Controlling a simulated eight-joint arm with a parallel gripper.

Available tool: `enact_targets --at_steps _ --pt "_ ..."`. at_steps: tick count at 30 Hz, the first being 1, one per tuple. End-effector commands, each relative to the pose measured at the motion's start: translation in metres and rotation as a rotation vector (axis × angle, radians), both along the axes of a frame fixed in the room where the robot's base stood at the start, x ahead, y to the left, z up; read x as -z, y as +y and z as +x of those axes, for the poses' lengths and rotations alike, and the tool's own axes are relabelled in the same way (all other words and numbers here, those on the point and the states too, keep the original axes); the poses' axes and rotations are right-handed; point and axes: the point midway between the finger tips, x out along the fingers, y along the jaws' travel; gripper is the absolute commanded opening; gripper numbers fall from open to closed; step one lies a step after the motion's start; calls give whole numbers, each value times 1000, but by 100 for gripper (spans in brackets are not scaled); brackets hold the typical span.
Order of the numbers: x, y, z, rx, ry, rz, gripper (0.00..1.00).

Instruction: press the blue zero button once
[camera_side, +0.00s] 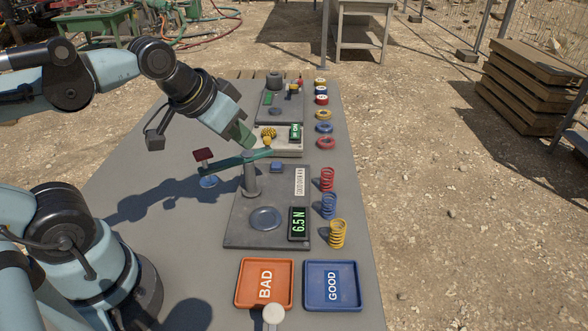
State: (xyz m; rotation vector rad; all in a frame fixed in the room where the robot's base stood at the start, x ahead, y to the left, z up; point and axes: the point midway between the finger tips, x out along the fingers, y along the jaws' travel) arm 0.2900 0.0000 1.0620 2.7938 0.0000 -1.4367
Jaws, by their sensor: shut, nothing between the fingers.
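The blue button (277,167) is a small block on the far edge of the dark grey tester plate (240,225), just right of the post. No zero marking can be read on it. The display (298,224) on that plate reads 6.5 N. My gripper (249,146) points down and right above the teal lever, to the upper left of the button. Its fingers are shut with nothing visible between them. A gap shows in the picture between the fingertips and the button; how high they are is hard to tell.
The teal lever (225,163) with a red end crosses the post (251,180) beside the button. Red (327,180), blue (329,205) and yellow (338,234) springs stand along the right. BAD (240,298) and GOOD (353,304) trays lie in front. Other instruments stand behind.

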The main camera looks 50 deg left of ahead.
Motion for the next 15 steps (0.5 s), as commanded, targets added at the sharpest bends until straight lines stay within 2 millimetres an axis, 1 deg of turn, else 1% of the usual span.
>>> enact_targets --at_steps 1,2,11,15 --pt "-8 0 0 0 0 0 0" --pt "-10 1 1 -3 4 -6 0" --pt "-13 11 30 -33 52 -121 0" --pt "-14 20 50 -45 67 -195 0"
